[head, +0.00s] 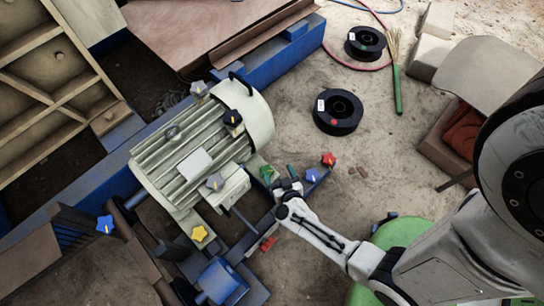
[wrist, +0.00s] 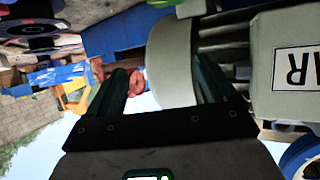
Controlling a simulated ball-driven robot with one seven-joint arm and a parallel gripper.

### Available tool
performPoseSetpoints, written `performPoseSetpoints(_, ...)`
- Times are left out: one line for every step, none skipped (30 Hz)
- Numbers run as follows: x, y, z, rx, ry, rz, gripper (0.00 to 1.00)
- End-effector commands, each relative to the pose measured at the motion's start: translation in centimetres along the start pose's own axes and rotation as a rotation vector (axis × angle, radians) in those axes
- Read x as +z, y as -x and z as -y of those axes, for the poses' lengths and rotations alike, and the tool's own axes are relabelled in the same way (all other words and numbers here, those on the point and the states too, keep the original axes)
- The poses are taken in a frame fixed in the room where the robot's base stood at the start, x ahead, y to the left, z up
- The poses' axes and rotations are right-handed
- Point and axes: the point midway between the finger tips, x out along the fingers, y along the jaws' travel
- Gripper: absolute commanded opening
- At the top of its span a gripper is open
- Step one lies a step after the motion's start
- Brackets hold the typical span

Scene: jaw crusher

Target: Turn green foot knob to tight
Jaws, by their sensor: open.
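The green foot knob (head: 266,173) sits by the lower right side of the grey motor (head: 190,145), near its foot. It is small and partly crowded by my gripper. My gripper (head: 285,180) is just right of the knob; I cannot tell whether it touches it. In the wrist view, my gripper (wrist: 160,72) has its two dark green fingers apart. The ribbed motor (wrist: 225,60) fills the space behind and right of the fingers. I cannot make out the green knob there. The knob's tightness cannot be read.
A blue knob (head: 312,175) and a red knob (head: 329,159) stand right of my gripper. A yellow knob (head: 199,233) is at lower left. A blue frame (head: 300,48) runs behind the motor. Black spools (head: 338,112) lie on open dirt ground at right.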

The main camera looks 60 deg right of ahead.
Motion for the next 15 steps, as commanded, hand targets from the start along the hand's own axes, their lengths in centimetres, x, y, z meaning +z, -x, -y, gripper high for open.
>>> performPoseSetpoints(-0.1,1.4,-0.6,0.000,0.002,0.005,0.84)
performPoseSetpoints(-0.2,2.1,-0.8,0.000,0.002,0.004,0.84)
performPoseSetpoints(-0.2,2.9,-1.2,0.000,0.002,0.005,0.84)
performPoseSetpoints(-0.2,3.5,-1.5,0.000,0.003,0.005,0.84)
performPoseSetpoints(-0.3,4.0,-1.7,0.000,0.001,0.004,0.84)
performPoseSetpoints(-0.3,4.7,-2.1,-0.001,0.003,0.004,0.84)
performPoseSetpoints(-0.3,5.2,-2.3,-0.001,0.001,0.004,0.84)
performPoseSetpoints(-0.3,5.7,-2.5,-0.001,0.002,0.004,0.84)
performPoseSetpoints(-0.4,6.3,-2.8,-0.001,0.002,0.003,0.84)
performPoseSetpoints(-0.4,6.7,-2.9,-0.001,0.001,0.003,0.84)
performPoseSetpoints(-0.4,7.1,-3.1,-0.001,0.001,0.003,0.84)
performPoseSetpoints(-0.4,7.5,-3.3,-0.001,0.002,0.002,0.84)
performPoseSetpoints(-0.4,7.7,-3.4,-0.001,0.002,0.002,0.84)
performPoseSetpoints(-0.4,8.0,-3.5,0.000,0.001,0.002,0.84)
performPoseSetpoints(-0.4,8.2,-3.7,0.000,0.000,0.002,0.84)
